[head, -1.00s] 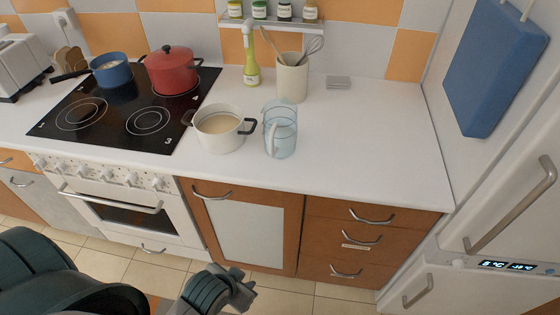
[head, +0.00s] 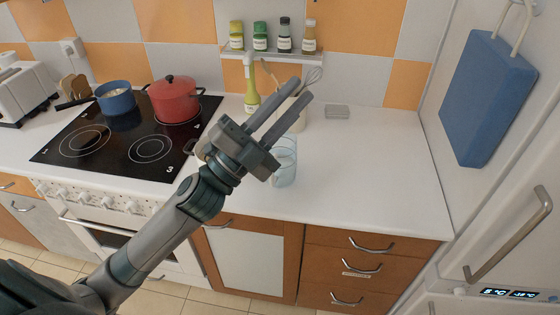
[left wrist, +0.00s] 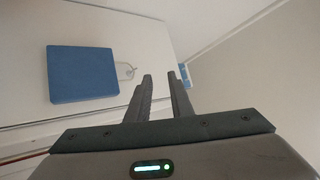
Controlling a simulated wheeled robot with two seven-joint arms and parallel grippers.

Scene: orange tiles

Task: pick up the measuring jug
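The measuring jug (head: 284,168) is clear with a bluish tint and stands upright on the white counter, right of the white pot in the head view. My left gripper (head: 303,89) is raised in front of the jug and hides its left part and handle. Its two fingers are apart with nothing between them. The left wrist view shows the same open, empty fingers (left wrist: 160,78); the jug is not in that view. I cannot tell from the head view how far the gripper is from the jug. My right gripper is not in view.
The white pot is mostly hidden behind my left arm. A utensil holder (head: 300,112) and green bottle (head: 251,90) stand behind. A red pot (head: 174,101) and blue pan (head: 115,98) sit on the hob (head: 130,140). The counter (head: 365,175) right of the jug is clear.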

